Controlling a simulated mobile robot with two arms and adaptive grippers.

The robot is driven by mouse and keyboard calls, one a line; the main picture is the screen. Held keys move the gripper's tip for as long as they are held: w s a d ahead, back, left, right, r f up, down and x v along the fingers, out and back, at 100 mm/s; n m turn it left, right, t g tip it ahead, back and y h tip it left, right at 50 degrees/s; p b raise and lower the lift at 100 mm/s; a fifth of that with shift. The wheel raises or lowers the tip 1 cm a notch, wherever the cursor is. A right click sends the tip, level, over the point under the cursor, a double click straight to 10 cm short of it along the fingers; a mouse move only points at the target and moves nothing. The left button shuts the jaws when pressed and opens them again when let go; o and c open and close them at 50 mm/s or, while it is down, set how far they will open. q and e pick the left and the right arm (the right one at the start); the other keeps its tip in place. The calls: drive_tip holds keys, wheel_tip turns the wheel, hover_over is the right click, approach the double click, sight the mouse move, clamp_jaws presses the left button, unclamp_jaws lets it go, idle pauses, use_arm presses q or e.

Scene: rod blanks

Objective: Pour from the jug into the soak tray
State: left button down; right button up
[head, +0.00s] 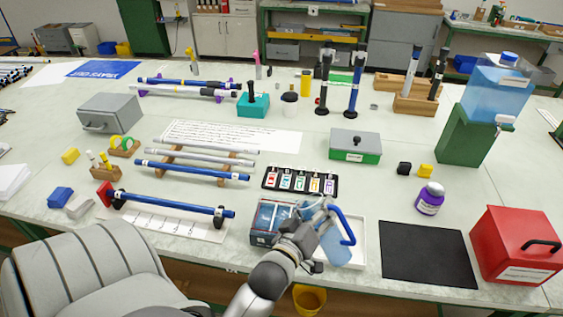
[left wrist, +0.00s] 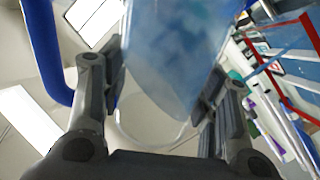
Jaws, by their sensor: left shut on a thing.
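The jug (head: 331,243) is clear with bluish contents and a blue handle (head: 348,226) on its right side. My left gripper (head: 308,236) is shut on it, and it looks tilted. In the left wrist view the jug body (left wrist: 168,50) stands between the two fingers (left wrist: 155,95), its blue handle (left wrist: 43,50) at the left. A grey tray with blue inside (head: 256,236), seemingly the soak tray, lies just left of the jug; my gripper partly hides its right side. I cannot tell whether liquid is flowing. My right gripper is not in view.
A white shallow tray (head: 362,238) lies under and right of the jug. A black mat (head: 425,252), purple-labelled bottle (head: 430,199) and red box (head: 515,245) stand further right. A black rack of coloured cards (head: 300,183) is behind. Rods on stands (head: 190,171) lie to the left.

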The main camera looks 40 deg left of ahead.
use_arm(q)
drive_tip(key=shift+r, duration=0.1)
idle(0.3)
drive_tip(key=shift+n+p, duration=0.3)
drive_tip(key=shift+p, duration=0.05)
idle(0.8)
drive_tip(key=shift+f+n+p, duration=0.25)
drive_tip(key=shift+n+p, duration=0.05)
drive_tip(key=shift+p, duration=0.05)
idle(0.8)
drive_tip(key=shift+a+f+n+h+p, duration=0.1)
drive_tip(key=shift+f+n+h+p, duration=0.4)
drive_tip(key=shift+n+p, duration=0.3)
idle(1.2)
drive_tip(key=shift+f+n, duration=0.4)
idle(1.4)
drive_tip(key=shift+p, duration=0.3)
